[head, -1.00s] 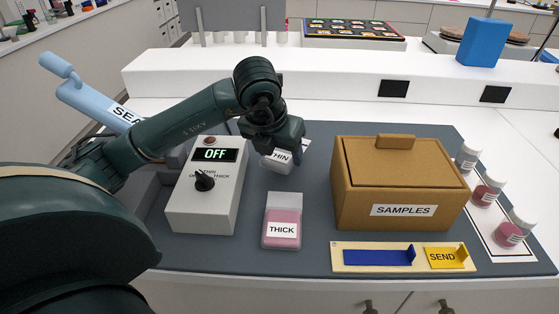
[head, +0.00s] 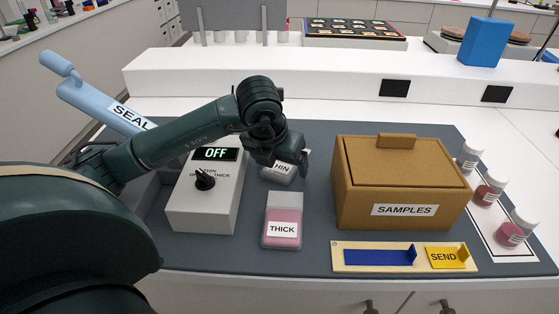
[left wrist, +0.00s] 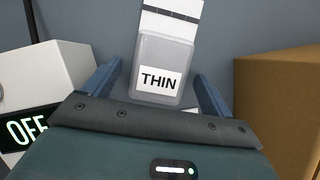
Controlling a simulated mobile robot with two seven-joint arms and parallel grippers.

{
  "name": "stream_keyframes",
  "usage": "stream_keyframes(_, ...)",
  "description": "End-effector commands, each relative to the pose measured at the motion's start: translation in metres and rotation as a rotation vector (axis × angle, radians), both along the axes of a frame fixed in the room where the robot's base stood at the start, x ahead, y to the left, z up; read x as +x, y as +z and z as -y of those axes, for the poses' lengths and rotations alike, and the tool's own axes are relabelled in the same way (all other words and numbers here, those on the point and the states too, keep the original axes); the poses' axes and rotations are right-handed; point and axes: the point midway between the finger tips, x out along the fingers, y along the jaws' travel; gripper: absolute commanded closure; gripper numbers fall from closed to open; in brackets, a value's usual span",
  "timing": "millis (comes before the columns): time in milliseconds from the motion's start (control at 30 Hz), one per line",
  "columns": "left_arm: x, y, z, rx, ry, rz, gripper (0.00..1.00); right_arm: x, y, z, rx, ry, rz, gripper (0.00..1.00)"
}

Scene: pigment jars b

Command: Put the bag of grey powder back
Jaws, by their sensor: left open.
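The bag of grey powder, labelled THIN (head: 276,175), lies on the grey mat behind the THICK bag and right of the switch box. In the left wrist view the clear bag (left wrist: 158,54) shows its label and white top strip. My left gripper (head: 290,163) is low over the bag and hides its upper part in the head view. Its blue fingers (left wrist: 158,72) are open, one on each side of the bag, with gaps to it. My right gripper is not in view.
The switch box (head: 205,200) reading OFF stands left of the bag; the brown SAMPLES box (head: 385,185) stands right. The pink THICK bag (head: 282,212) lies in front. A blue SEAL lever (head: 95,100) is at the left, several jars (head: 488,190) at the right.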

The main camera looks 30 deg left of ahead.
Motion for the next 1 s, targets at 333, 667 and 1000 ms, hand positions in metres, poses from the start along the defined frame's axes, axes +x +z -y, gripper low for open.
stream_keyframes(333, -0.013, 0.037, 0.002, 0.0, -0.001, 0.006, 0.15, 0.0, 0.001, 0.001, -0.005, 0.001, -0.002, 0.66)
stream_keyframes(667, -0.038, 0.098, 0.006, -0.001, 0.001, 0.004, 0.15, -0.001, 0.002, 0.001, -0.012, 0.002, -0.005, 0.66)
stream_keyframes(1000, -0.046, 0.113, 0.007, 0.0, 0.0, 0.0, 0.15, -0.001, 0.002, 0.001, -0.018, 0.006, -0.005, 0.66)
